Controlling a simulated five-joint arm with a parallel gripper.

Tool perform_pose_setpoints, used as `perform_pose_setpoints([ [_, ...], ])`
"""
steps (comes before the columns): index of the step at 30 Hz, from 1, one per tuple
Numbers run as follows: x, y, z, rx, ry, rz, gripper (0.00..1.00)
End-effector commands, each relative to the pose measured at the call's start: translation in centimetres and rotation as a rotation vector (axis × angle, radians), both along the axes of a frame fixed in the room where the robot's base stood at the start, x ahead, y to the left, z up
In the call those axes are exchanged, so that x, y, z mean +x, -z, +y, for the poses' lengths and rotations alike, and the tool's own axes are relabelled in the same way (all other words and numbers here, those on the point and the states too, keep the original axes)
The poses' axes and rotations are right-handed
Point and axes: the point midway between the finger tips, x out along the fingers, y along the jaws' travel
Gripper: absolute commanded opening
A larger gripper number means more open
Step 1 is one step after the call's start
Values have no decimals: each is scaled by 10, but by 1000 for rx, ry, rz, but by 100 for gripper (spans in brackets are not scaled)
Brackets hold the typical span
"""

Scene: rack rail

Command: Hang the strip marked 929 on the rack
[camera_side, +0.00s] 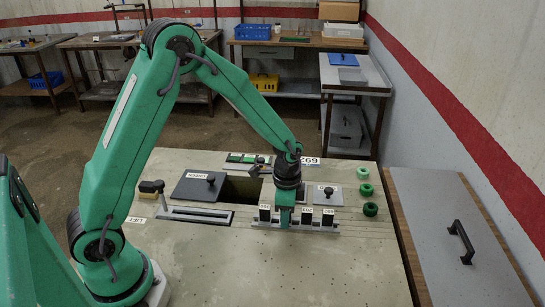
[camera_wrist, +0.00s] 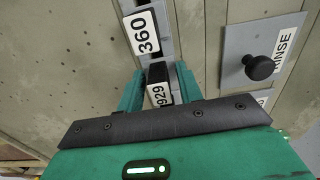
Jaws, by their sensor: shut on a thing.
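The strip marked 929 (camera_wrist: 158,92) is between the two green fingers of my gripper (camera_wrist: 159,92) in the wrist view, its white label facing the camera. My gripper (camera_side: 285,220) is shut on it, low at the grey rail (camera_side: 325,229) in the side view. The fingers and wrist hide the strip there. A strip marked 360 (camera_wrist: 146,33) sits just beyond it in the wrist view. In the side view, dark strips with white labels stand along the rail on both sides of my gripper. I cannot tell whether 929 touches the rail.
A dark plate with a knob (camera_side: 195,188) lies left of a dark opening (camera_side: 240,191). The grey RINSE plate (camera_wrist: 240,48) has a black knob. Green rings (camera_side: 369,209) stand at the bench's right. The front bench is clear.

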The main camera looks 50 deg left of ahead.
Motion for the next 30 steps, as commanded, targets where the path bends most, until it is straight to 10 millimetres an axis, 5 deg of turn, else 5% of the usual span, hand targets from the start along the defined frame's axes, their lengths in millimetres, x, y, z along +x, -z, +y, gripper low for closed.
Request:
perform_pose_setpoints([
  [6,0,2,0,0,0,0,19],
  [7,0,2,0,0,0,0,38],
  [11,0,2,0,0,0,0,61],
  [30,0,-13,0,0,0,-1,61],
])
